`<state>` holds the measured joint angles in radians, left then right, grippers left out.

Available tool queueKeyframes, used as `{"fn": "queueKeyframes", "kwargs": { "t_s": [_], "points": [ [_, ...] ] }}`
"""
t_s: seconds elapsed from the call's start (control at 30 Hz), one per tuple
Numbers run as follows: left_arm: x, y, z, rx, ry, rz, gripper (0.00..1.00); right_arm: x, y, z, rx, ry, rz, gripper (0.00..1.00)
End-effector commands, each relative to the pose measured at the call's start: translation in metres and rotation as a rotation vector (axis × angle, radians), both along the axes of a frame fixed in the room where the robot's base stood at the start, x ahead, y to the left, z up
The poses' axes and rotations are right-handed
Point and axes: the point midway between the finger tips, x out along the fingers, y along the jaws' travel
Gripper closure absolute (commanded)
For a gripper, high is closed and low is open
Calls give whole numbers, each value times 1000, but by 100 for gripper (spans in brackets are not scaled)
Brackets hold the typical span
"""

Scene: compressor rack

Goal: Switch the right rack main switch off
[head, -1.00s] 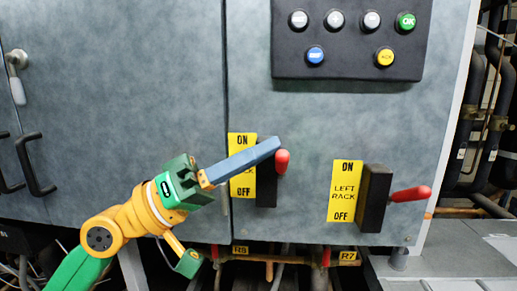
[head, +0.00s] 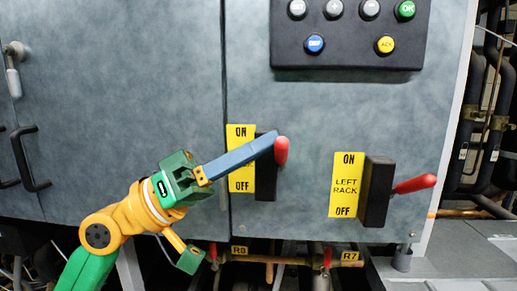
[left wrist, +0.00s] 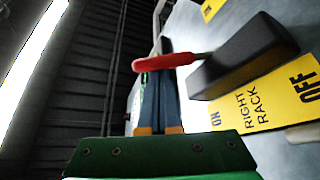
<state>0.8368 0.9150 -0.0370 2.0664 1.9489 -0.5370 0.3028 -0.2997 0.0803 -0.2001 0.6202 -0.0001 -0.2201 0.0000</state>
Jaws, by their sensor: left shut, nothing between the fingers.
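The right rack main switch is a black box (head: 265,190) with a red handle (head: 282,150) beside a yellow ON/OFF plate (head: 241,185). In the head view the handle sits near the level of ON. My left gripper (head: 275,141) is shut and empty, its tips at the handle and covering part of the plate and box. In the left wrist view the red handle (left wrist: 165,62) crosses in front of the shut fingers, close to the tips; I cannot tell whether they touch. The plate (left wrist: 262,108) there reads RIGHT RACK. My right gripper is not in view.
The left rack switch (head: 376,192) with its own red handle (head: 415,184) stands to the right. A black button panel (head: 345,55) is above. Pipes (head: 300,260) run below the cabinet. The cabinet face between the switches is clear.

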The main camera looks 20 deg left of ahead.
Motion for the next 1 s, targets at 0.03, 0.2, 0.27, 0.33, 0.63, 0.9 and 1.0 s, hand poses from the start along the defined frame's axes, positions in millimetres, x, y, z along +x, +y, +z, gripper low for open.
{"fn": "queueKeyframes", "kwargs": {
  "t_s": [0.03,0.2,0.27,0.33,0.63,0.9,1.0],
  "points": [
    [0,-1,-4,3,-8,-3,100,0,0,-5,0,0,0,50],
    [-2,-1,-9,15,-52,-4,100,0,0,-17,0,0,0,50],
    [-3,-2,-11,23,-77,-5,100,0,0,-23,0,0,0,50],
    [-5,-2,-15,33,-114,-6,100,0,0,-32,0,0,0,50],
    [-12,-4,-34,100,-355,-6,100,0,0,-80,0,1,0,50],
    [-14,-5,-49,171,-600,-6,100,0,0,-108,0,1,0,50],
    [-14,-5,-55,196,-688,-6,100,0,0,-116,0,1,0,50]
  ]
}}
